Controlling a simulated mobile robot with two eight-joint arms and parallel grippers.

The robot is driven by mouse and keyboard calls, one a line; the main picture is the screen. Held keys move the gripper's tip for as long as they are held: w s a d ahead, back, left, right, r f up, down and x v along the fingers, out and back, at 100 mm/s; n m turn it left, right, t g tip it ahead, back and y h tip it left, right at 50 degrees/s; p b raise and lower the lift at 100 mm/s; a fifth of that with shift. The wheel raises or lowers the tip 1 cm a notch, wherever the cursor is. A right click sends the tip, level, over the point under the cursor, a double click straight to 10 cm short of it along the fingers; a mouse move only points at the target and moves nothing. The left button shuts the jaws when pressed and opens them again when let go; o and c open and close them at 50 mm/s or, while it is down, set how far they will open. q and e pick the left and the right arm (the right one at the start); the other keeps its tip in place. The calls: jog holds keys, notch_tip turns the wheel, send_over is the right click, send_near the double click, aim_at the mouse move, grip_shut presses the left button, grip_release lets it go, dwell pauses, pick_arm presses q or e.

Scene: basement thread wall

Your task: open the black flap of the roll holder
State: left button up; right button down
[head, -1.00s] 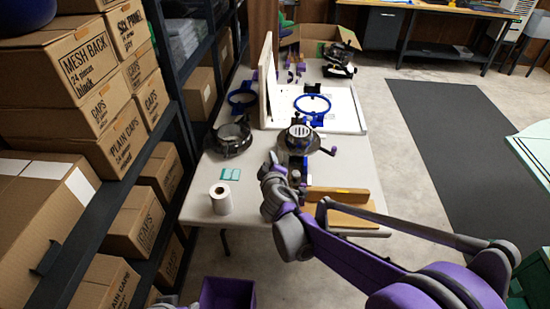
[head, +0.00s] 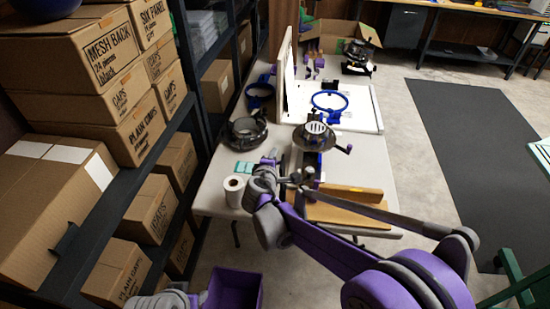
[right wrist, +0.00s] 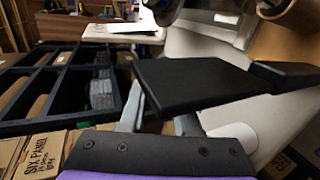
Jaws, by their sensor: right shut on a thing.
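In the right wrist view the black flap (right wrist: 195,78) is a flat dark plate across the middle. A black arm (right wrist: 285,78) joins its right end; the rest of the roll holder is not clear. My right gripper (right wrist: 160,108) reaches up to the flap and is shut on it; the plate hides the fingertips. In the head view my right gripper (head: 268,162) is over the near end of the table, beside a white roll (head: 233,191). The flap cannot be made out there.
The white table (head: 215,205) holds a dark ring-shaped fixture (head: 246,132), a metal-topped device (head: 315,133), a blue hoop (head: 330,103) and wooden boards (head: 345,210). Shelves with cardboard boxes (head: 160,200) stand close on the left. A purple bin (head: 235,288) is below. The floor at right is open.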

dwell(0.3)
jog(key=c, duration=0.6)
grip_release()
jog(key=v, duration=1)
jog(key=shift+s+a+r, duration=0.1)
jog(key=shift+s+r, duration=0.05)
jog(key=shift+s, duration=0.2)
